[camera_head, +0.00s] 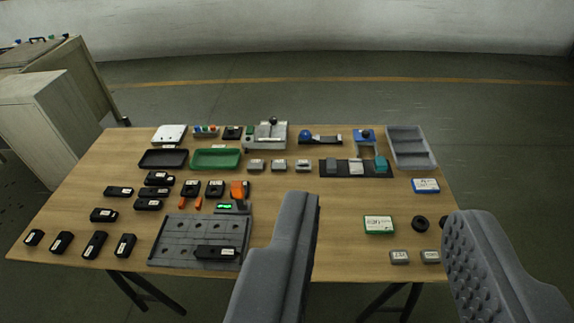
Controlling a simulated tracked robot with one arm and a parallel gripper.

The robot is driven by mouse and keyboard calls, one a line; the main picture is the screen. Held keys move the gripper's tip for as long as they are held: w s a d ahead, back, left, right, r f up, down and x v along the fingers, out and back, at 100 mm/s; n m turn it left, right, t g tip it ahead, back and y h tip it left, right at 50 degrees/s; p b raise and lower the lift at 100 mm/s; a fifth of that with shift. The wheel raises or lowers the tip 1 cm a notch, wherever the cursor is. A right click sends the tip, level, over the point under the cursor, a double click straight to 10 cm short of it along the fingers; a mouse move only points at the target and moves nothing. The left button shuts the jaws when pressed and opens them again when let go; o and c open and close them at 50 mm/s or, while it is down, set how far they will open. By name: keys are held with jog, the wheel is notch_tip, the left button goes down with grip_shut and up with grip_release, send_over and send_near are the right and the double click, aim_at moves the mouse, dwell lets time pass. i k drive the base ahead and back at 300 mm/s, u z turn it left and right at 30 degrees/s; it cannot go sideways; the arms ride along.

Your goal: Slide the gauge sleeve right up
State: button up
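My gripper (385,210) is open and empty, its two grey fingers wide apart in the foreground over the near right of the table. I cannot tell for sure which part is the gauge sleeve. A grey device with a black knob (267,133) stands at the back middle of the table. To its right lies a dark bar fixture with a blue ball (306,136) at its left end. Farther right is a small blue-topped stand with a black knob (365,138). All of these are well beyond my fingers, and nothing touches the gripper.
The wooden table (330,215) carries a green tray (215,159), a black tray (163,159), a grey divided tray (411,148), a grey holed plate (175,240) and several black labelled blocks. A green-edged box (379,225) and black ring (420,223) lie near the fingers. The table's centre is mostly clear.

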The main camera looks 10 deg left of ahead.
aim_at(238, 189)
jog(key=u, duration=0.05)
jog(key=i, duration=1.35)
jog(key=u, duration=0.8)
